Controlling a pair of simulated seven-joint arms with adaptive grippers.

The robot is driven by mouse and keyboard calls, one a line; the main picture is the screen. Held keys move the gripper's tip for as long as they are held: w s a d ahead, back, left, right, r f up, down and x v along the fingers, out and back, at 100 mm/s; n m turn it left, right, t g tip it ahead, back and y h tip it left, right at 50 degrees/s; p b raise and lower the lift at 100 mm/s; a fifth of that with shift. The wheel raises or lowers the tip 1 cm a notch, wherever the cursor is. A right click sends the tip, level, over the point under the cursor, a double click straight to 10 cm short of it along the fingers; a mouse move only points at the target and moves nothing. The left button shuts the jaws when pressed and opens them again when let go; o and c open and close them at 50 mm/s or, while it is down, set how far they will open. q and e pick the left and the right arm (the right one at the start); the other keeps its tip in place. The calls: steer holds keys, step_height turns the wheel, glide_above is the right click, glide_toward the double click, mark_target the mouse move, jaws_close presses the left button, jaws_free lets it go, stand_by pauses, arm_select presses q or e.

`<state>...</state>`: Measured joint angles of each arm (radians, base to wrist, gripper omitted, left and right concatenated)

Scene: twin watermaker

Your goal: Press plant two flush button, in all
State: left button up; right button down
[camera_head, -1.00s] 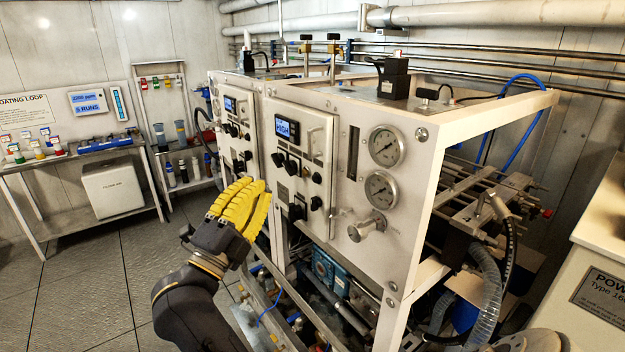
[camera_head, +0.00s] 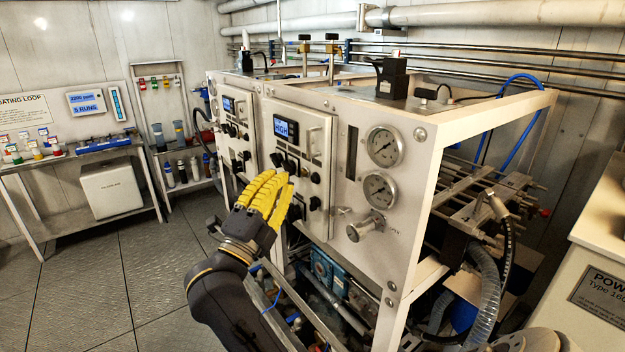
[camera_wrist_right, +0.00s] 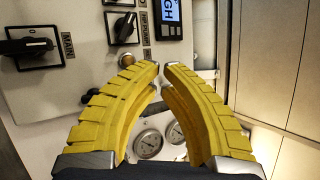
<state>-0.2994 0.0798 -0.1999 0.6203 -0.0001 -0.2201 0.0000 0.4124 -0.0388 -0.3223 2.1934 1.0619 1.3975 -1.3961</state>
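Two white control panels stand side by side: the near panel (camera_head: 318,150) and the far panel (camera_head: 241,107). Each has a blue display and several dark knobs. I cannot tell which knob or button is the plant two flush button. My right gripper (camera_head: 283,178), with yellow ribbed fingers, is in front of the near panel's lower knobs and hides some of them. In the right wrist view its fingertips (camera_wrist_right: 161,66) nearly meet, with nothing between them. A round bronze-coloured button (camera_wrist_right: 126,60) is just left of the tips; contact is not visible. My left gripper is out of view.
Two round gauges (camera_head: 379,188) and a metal valve handle (camera_head: 366,228) are right of the near panel. Frame posts and pipework (camera_head: 335,275) lie below the panels. A shelf (camera_head: 75,157) with small bottles is at the left. The floor (camera_head: 90,270) there is clear.

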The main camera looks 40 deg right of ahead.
steer(key=shift+d, duration=1.7)
steer(key=shift+d, duration=0.15)
stand_by(0.3)
steer(key=shift+d, duration=0.3)
steer(key=shift+d, duration=0.45)
stand_by(0.9)
steer(key=shift+a, duration=0.9)
steer(key=shift+a, duration=2.5)
